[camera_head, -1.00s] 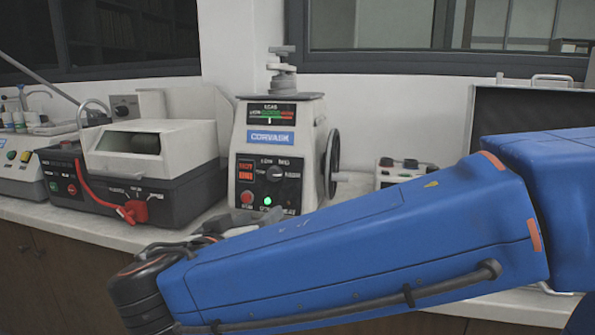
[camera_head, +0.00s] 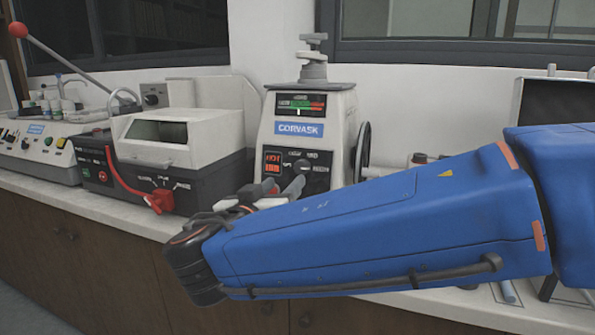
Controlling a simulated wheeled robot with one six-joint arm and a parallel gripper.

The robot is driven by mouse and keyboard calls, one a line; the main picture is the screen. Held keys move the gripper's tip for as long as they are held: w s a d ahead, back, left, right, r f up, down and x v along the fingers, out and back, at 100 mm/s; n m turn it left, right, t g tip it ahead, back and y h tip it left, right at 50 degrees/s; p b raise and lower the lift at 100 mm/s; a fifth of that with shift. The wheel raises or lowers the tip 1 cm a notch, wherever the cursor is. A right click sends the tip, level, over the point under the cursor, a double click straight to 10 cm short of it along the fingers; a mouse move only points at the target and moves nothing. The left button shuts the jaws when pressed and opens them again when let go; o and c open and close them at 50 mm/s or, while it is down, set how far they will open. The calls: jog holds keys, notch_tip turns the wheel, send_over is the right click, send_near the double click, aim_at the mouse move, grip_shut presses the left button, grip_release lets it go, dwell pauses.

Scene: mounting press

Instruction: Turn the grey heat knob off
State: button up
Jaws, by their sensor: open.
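The mounting press (camera_head: 312,105) is a cream machine with a blue CORVASK label, standing on the bench at the picture's centre. Its grey heat knob (camera_head: 302,167) is on the dark front panel, right of a lit orange display (camera_head: 272,162). The knob's exact setting is too small to read. My gripper (camera_head: 273,189) is partly in view above my blue arm, in front of the panel's lower part. Its grey fingers are apart and seem empty, below the knob in the picture. I cannot tell whether a finger touches the panel. The panel's lower controls are hidden.
Left of the press stands a dark-based machine (camera_head: 165,150) with a red rotary switch (camera_head: 160,199). Further left is a machine with a red-ball lever (camera_head: 18,30). The press's handwheel (camera_head: 362,150) is on its right side. My arm hides much of the right bench.

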aim_at(300, 168)
jog(key=x, duration=1)
jog(key=c, duration=1.1)
